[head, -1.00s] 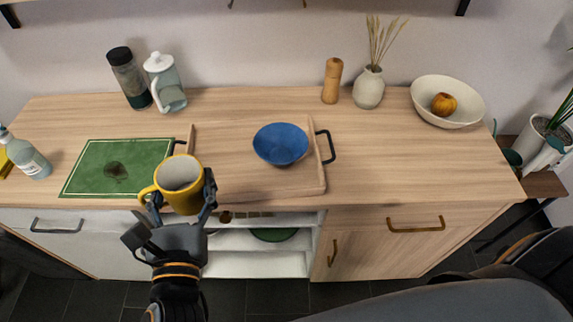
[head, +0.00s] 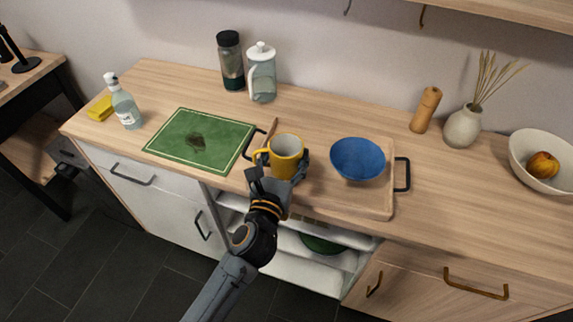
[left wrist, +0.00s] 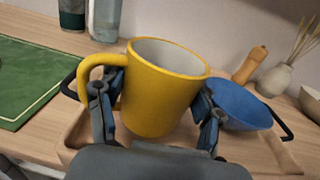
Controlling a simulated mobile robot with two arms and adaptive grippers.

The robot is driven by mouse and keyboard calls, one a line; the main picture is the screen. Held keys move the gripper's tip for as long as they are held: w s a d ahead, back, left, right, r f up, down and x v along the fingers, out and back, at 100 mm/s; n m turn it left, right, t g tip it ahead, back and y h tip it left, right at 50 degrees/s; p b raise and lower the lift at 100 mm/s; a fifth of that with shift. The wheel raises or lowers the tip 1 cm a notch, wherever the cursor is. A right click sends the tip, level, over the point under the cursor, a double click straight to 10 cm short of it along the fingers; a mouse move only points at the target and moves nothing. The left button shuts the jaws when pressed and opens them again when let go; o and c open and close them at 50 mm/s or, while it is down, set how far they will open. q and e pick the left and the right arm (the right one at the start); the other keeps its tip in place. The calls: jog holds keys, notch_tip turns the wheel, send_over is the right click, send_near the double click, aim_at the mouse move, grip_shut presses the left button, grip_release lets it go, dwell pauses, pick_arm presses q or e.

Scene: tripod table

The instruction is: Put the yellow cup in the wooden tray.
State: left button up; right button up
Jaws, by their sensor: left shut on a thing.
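The yellow cup (head: 287,158) is upright with a pale inside. My left gripper (head: 281,178) is shut on it, one finger on each side, as the left wrist view shows with the cup (left wrist: 160,98) between the fingers (left wrist: 158,112). The wooden tray (head: 345,199) lies on the counter and has dark handles at both ends. The cup is over the left part of the tray; I cannot tell whether it touches the tray floor. A blue bowl (head: 357,160) stands in the tray, right of the cup. My right gripper is not in view.
A green board (head: 200,140) lies left of the tray. A dark-lidded jar (head: 231,62) and a glass jug (head: 262,75) stand behind. A pepper mill (head: 425,110), vase (head: 463,127) and pale bowl (head: 541,160) are at the right. The tray's front middle is clear.

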aim_at(289, 155)
pick_arm(q)
jog(key=shift+w+d+f, duration=0.1)
jog(key=shift+w+f, duration=0.15)
jog(key=shift+f, duration=0.15)
jog(key=shift+f+b, duration=0.75)
jog(key=shift+f, duration=0.55)
jog(key=shift+f, duration=0.1)
jog(key=shift+f, duration=0.15)
jog(key=o, duration=1.4)
jog(key=shift+c, duration=0.2)
